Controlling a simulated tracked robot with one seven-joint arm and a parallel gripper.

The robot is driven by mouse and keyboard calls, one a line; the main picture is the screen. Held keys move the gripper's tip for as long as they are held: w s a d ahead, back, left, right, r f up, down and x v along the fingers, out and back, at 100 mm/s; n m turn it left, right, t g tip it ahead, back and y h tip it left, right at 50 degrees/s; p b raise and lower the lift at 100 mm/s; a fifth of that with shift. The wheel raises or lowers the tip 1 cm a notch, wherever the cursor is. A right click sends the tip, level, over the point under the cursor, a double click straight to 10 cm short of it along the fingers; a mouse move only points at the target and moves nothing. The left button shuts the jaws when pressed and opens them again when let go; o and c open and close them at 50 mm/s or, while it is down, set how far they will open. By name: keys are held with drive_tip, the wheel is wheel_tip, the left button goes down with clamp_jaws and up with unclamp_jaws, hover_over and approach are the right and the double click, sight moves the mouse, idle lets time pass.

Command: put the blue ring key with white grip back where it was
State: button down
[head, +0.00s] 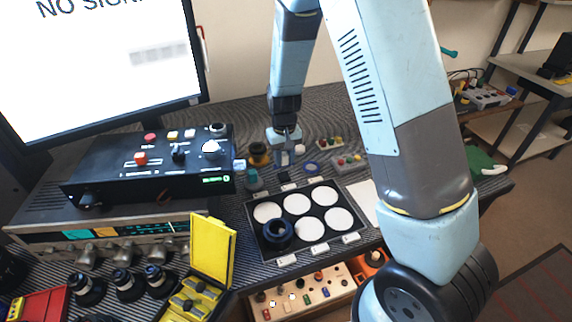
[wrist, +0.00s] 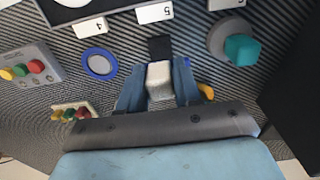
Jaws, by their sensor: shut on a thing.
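My gripper (head: 283,158) points down over the striped mat, behind the round-well tray. In the wrist view its blue fingers (wrist: 158,85) are shut on a pale white block, which looks like the white grip (wrist: 159,75) of the ring key. No blue ring shows on the held piece; its lower part is hidden, and I cannot tell its height above the mat. A small black square (wrist: 160,48) lies just beyond the fingertips. A separate blue ring with a grey middle (wrist: 100,63) lies flat on the mat to the left; in the head view it is right of the gripper (head: 311,168).
A teal-topped knob (wrist: 242,49) stands close by. Button boxes (head: 347,163), a control box (head: 100,177) and an open yellow case (head: 213,250) surround the area.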

sight(284, 166)
drive_tip(key=shift+w+f, duration=0.2)
drive_tip(key=shift+f, duration=1.6)
drive_tip(key=shift+f, duration=0.5)
drive_tip(key=c, duration=0.8)
unclamp_jaws()
